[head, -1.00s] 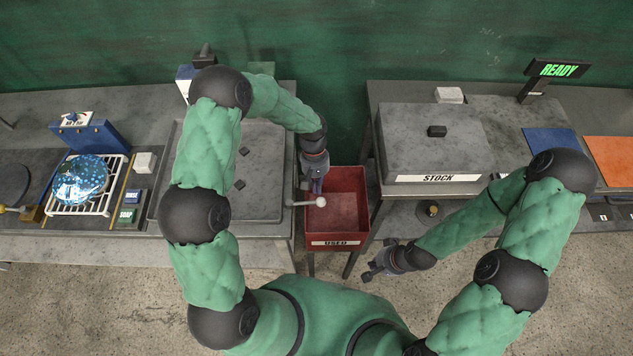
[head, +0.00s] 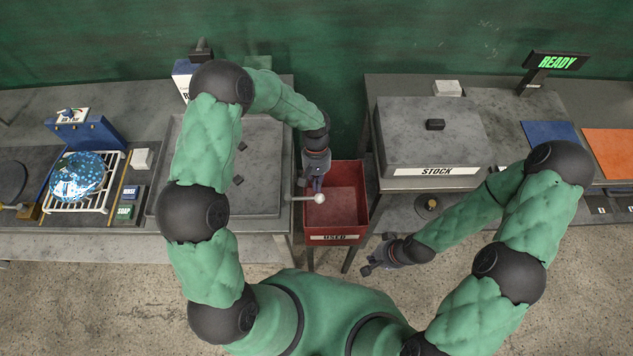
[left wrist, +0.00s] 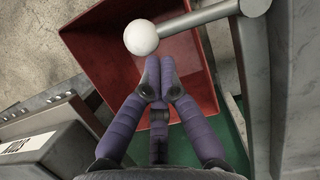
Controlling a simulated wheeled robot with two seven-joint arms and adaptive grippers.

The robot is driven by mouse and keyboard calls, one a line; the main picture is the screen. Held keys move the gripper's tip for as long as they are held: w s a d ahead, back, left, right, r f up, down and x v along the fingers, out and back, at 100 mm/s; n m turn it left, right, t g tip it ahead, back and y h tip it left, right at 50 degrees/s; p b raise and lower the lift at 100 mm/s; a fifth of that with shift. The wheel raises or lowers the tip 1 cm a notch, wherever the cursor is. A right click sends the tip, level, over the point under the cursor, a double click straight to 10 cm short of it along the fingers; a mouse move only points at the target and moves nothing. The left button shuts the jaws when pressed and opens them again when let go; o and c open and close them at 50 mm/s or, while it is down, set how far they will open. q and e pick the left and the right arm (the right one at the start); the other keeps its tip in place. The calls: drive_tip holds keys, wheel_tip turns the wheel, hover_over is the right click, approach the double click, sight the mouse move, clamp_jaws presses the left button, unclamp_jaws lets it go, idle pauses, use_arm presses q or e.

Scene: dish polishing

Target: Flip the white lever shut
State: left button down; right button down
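The white lever is a pale bar ending in a white ball knob (head: 320,198). In the head view it sticks out to the right from the left counter's edge, over the red bin. The left wrist view shows the knob (left wrist: 141,37) and the bar running right to a grey post. My left gripper (head: 317,189) is just behind the knob in the head view. In the left wrist view its purple fingers (left wrist: 159,75) are drawn together with nothing between them, apart from the knob. My right gripper (head: 374,255) is low between the counters, fingers spread and empty.
The red bin (head: 334,238) marked USED stands between the two counters. A blue patterned dish (head: 78,177) lies on a white rack at the left. The sign (head: 558,62) reads READY.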

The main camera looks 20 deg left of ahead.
sight(319, 198)
use_arm(q)
drive_tip(key=s+m, duration=0.1)
drive_tip(key=s+d+m+y, duration=0.1)
drive_tip(key=shift+s+d+m+b, duration=0.1)
drive_tip(key=shift+s+m+b, duration=0.05)
drive_tip(key=shift+m+b, duration=0.25)
drive_tip(key=shift+s+d+m, duration=0.2)
drive_tip(key=shift+s+m, duration=0.6)
drive_tip(key=shift+m, duration=0.1)
drive_tip(key=s+a+m+t+y+b, duration=0.1)
drive_tip(key=s+a+m+y+b, duration=0.2)
drive_tip(key=s+m, duration=0.6)
drive_tip(key=shift+a+m+t, duration=0.3)
drive_tip(key=shift+m+t, duration=0.1)
drive_tip(key=shift+m, duration=1.2)
drive_tip(key=shift+s, duration=0.1)
